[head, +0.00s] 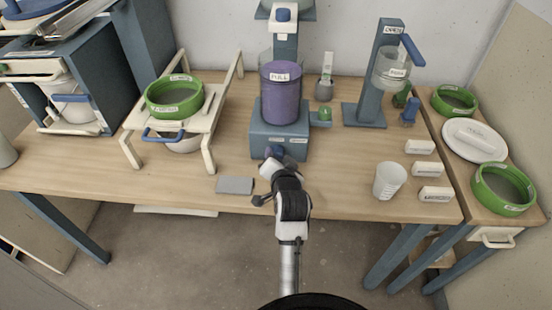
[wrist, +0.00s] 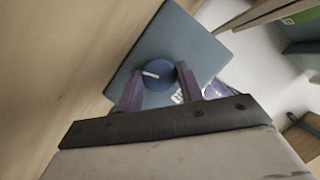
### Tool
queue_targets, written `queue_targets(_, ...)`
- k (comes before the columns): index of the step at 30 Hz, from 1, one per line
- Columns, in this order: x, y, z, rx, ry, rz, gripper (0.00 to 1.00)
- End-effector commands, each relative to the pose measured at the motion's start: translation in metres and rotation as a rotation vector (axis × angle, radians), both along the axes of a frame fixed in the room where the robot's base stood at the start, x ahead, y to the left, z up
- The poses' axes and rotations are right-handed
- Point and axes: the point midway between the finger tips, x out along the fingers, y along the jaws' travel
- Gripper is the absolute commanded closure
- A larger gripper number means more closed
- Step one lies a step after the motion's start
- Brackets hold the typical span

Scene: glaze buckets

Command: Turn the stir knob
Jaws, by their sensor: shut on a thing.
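The stir knob (wrist: 158,74) is a round blue knob with a white pointer line, on the front face of a blue-grey base (head: 262,137). A purple bucket (head: 281,100) labelled FULL stands on that base. My gripper (wrist: 160,82) is shut on the knob, with one finger on each side of it in the wrist view. In the head view my gripper (head: 272,160) reaches the front of the base and hides most of the knob. The pointer lies nearly sideways in the wrist view, slightly tilted.
A green outlet (head: 320,117) sticks out at the base's right side. A grey pad (head: 235,185) lies at the table's front edge, left of my arm. A white cup (head: 390,181) and several white labelled blocks stand to the right. A cream rack (head: 208,124) stands left.

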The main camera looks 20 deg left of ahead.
Motion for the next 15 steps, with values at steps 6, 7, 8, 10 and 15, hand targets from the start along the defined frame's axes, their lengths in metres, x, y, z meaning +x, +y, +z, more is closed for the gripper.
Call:
queue_targets(6,0.0018,-0.0026,-0.0002,0.200,0.051,-0.004,0.85)
queue_targets(7,0.0020,-0.0029,-0.0003,0.225,0.058,-0.005,0.85)
queue_targets(8,0.0021,-0.0032,-0.0005,0.253,0.066,-0.006,0.85)
queue_targets(10,0.0021,-0.0032,-0.0010,0.312,0.083,-0.004,0.85)
queue_targets(15,0.0023,-0.0033,-0.0009,0.444,0.119,-0.004,0.85)
